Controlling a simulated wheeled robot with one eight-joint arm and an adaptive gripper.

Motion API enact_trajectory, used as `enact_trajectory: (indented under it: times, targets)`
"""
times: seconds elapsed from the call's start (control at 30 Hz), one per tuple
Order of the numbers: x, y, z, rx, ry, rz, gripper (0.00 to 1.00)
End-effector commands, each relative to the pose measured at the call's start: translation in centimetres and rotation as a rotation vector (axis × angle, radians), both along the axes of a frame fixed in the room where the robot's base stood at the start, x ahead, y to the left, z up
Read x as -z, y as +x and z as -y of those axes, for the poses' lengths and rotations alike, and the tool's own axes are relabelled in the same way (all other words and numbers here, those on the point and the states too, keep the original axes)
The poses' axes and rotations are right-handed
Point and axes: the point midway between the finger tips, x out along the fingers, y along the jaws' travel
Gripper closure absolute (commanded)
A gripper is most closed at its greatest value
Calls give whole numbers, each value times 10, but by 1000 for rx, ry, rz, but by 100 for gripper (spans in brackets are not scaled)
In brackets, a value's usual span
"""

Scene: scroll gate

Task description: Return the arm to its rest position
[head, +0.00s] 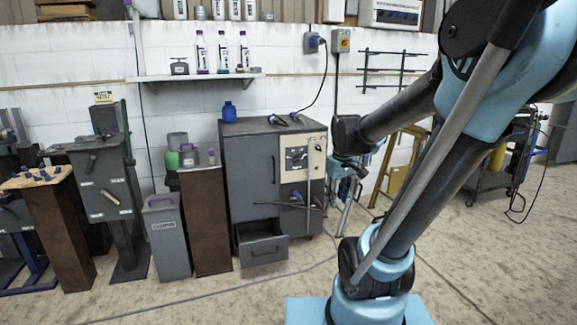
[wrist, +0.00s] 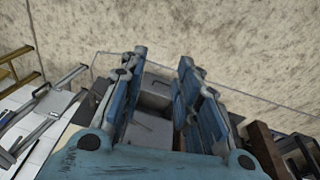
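My arm (head: 478,90) reaches up from its blue base and bends back down at the upper right in the head view. My gripper (head: 350,170) hangs in the air in front of the right side of the grey cabinet (head: 250,170). In the wrist view my gripper (wrist: 162,60) has its two blue fingers apart, with nothing held between them. The cabinet's open bottom drawer (head: 263,247) shows in the head view. Grey box shapes show between and below the fingers in the wrist view.
A grey bin (head: 167,240) and brown pedestals (head: 205,215) stand left of the cabinet. A yellow frame (head: 398,165) and a cart with cylinders (head: 500,160) stand to the right. A wall shelf (head: 195,78) holds bottles. The floor in front is mostly clear, with a cable across it.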

Motion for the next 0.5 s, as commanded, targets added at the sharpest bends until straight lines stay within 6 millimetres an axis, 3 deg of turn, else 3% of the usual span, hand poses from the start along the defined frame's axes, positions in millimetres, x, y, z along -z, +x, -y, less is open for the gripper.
enact_trajectory:
  times: [0.1, 0.5]
  targets:
    - [6, -29, 7, 68, 10, 0, 70]
    - [38, -111, 23, 295, 47, 0, 70]
